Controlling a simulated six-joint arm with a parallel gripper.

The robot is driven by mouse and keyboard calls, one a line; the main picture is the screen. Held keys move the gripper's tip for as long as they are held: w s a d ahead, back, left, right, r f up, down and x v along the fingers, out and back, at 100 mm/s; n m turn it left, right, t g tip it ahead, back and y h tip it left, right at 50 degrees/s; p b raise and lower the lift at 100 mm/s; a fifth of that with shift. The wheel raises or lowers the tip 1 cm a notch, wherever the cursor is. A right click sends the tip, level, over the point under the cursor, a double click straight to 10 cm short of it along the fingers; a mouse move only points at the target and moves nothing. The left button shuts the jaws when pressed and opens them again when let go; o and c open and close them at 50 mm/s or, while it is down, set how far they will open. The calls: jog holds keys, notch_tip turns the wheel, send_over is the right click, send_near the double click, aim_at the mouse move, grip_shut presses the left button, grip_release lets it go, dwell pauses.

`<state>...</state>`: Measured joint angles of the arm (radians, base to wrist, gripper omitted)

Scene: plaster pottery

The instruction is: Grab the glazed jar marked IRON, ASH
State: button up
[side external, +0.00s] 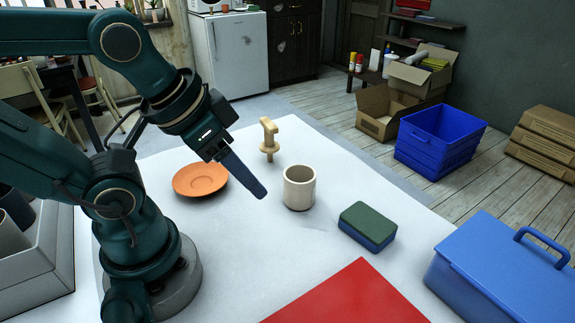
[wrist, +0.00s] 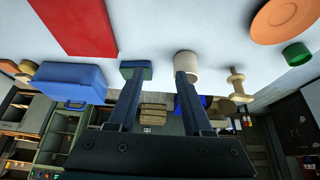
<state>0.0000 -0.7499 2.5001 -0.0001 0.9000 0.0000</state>
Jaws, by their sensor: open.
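A cream cylindrical jar or cup (side external: 299,190) stands upright on the white table, and no lettering on it is readable. It also shows in the wrist view (wrist: 187,63), near the tip of the right-hand finger. My gripper (side external: 262,192) is to the left of this jar in the side view, with its fingers pointing down and to the right. In the wrist view my gripper (wrist: 160,78) has its two fingers well apart with nothing between them. I cannot tell from these frames which vessel is marked IRON, ASH.
An orange saucer (side external: 200,179) and a wooden tool (side external: 268,140) stand near the jar. A green-and-blue block (side external: 368,226), a red sheet (side external: 350,298) and a blue toolbox (side external: 505,275) lie to the right. A grey bin (side external: 45,272) holds cylindrical vessels. A small green object (wrist: 297,54) shows in the wrist view.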

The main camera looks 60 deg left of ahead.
jog(key=o, duration=0.8)
jog(key=shift+r, duration=0.1)
